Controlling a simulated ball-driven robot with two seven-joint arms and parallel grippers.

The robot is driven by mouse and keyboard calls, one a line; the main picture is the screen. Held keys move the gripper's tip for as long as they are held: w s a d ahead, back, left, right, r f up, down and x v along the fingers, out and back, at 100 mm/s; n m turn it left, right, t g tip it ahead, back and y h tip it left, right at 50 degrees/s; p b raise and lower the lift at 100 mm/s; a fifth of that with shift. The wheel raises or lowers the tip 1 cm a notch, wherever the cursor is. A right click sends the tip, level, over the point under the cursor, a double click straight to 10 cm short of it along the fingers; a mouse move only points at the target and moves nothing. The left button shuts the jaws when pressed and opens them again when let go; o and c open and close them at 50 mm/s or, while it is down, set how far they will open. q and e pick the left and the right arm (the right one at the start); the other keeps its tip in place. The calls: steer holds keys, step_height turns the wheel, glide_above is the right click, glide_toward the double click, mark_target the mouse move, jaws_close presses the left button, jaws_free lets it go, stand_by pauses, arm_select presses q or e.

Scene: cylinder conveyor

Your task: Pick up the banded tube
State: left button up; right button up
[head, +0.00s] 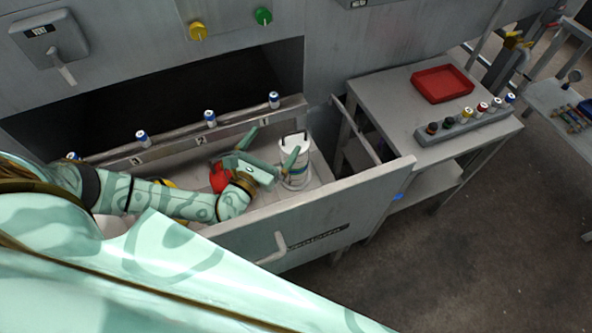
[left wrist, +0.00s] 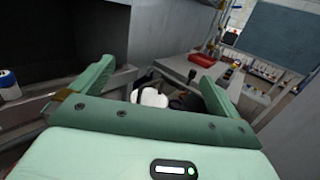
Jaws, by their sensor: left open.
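My left gripper (head: 268,149) is open, reaching into the drawer from the left. One finger overlaps the tube's upper part in the head view; I cannot tell whether it touches. In the left wrist view, both fingers (left wrist: 152,80) are spread wide, with a white rounded object (left wrist: 151,98) beyond the palm between them, probably the tube's top. My right gripper is not in view.
A red object (head: 219,178) and a yellow one (head: 163,182) lie in the drawer near my left arm. Several blue-capped vials (head: 210,118) stand along the numbered back ledge. A side table holds a red tray (head: 441,83) and a grey rack (head: 464,126) of small bottles.

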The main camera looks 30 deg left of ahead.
arm_select(q)
step_height(320, 180, down, 14)
steer(key=b, duration=0.8)
steer(key=w+b, duration=0.2)
steer(key=w, duration=0.9)
steer(key=shift+w+d+r+g+b, duration=0.15)
steer(key=shift+w+d+g+b, duration=0.15)
steer(key=shift+w+g+b, duration=0.1)
steer(key=shift+r, duration=0.1)
steer(key=c, duration=1.6)
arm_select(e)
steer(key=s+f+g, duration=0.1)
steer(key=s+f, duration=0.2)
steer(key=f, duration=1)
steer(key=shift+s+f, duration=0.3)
